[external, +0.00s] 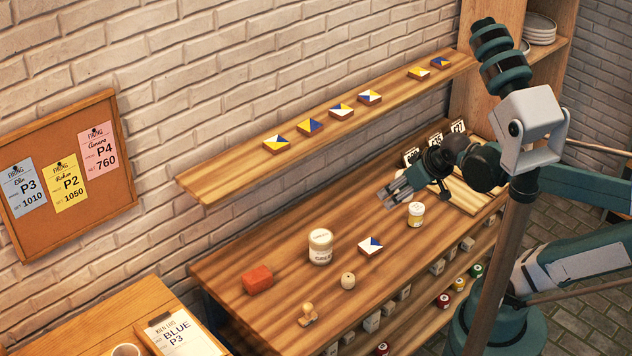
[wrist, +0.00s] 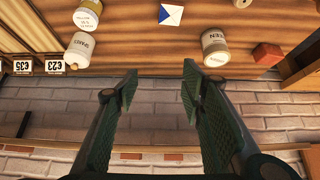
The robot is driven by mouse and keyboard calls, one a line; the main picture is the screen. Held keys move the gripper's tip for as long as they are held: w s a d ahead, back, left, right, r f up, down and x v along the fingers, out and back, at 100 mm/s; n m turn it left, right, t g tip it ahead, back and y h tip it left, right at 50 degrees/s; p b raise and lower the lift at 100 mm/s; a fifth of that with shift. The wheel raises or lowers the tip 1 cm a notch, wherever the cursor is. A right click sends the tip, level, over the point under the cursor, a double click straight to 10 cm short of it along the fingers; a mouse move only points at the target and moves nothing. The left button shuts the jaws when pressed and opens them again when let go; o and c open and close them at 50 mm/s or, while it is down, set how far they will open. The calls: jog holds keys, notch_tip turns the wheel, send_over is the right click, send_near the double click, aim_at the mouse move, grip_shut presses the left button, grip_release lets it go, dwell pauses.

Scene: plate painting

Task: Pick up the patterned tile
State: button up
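A patterned tile (external: 371,245), white with blue, lies on the wooden bench right of the cream jar. It also shows at the top of the wrist view as a blue and white square (wrist: 170,14). Several more patterned tiles, in yellow, blue and white, lie in a row on the wall shelf, such as a yellow and blue one (external: 277,142). My gripper (external: 391,197) is above the bench, behind and up from the loose tile and apart from it. In the wrist view my gripper (wrist: 160,84) is open, with nothing between its fingers.
A cream jar (external: 320,246), a red block (external: 258,279), a small round pot (external: 348,281), a wooden stamp (external: 308,314) and a yellow-labelled jar (external: 416,214) stand on the bench. The wall shelf (external: 208,189) overhangs the bench's back. Price cards (external: 411,156) stand at the bench's far end.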

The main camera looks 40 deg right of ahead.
jog(key=shift+o, duration=0.6)
jog(key=shift+o, duration=1.3)
jog(key=shift+w+a+f+m+g+h+p, duration=0.3)
jog(key=shift+w+a+f+m+g+p, duration=0.55)
jog(key=shift+f+m, duration=2)
jog(key=shift+w+a+f+m+g+h+p, duration=0.3)
jog(key=shift+w+f+m+g+p, duration=1.1)
jog(key=shift+m, duration=2.15)
jog(key=shift+w+a+f+m+g+h+p, duration=0.45)
jog(key=shift+w+f+m+g, duration=0.85)
jog(key=shift+f+m, duration=1.9)
jog(key=shift+s+a, duration=0.15)
jog(key=shift+s, duration=0.05)
